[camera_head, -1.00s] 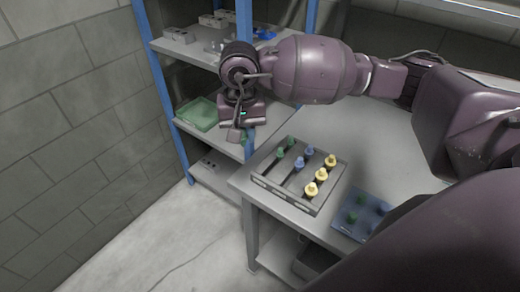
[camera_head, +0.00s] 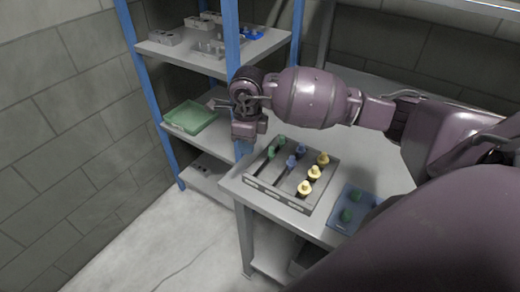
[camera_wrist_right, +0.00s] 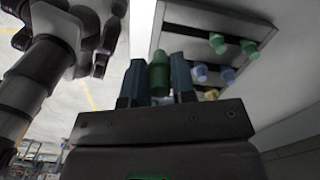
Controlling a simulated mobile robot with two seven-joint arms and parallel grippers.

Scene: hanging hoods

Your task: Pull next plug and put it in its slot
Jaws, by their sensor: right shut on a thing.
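My right gripper (camera_wrist_right: 157,82) is shut on a green plug (camera_wrist_right: 158,78), which stands upright between its fingers in the wrist view. In the head view the right gripper (camera_head: 245,148) hangs at the rack's far-left corner, and its fingertips and the plug are hard to make out. The grey slotted rack (camera_head: 262,189) holds two green plugs (camera_head: 270,152), two blue plugs (camera_head: 291,162) and three yellow plugs (camera_head: 305,187) in rows. The left gripper is out of view.
The rack stands on a grey table, near its front left edge. A blue-posted shelf (camera_head: 232,60) stands close behind the gripper, with a green tray (camera_head: 190,117) and small grey blocks on it. The table beyond the rack is clear.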

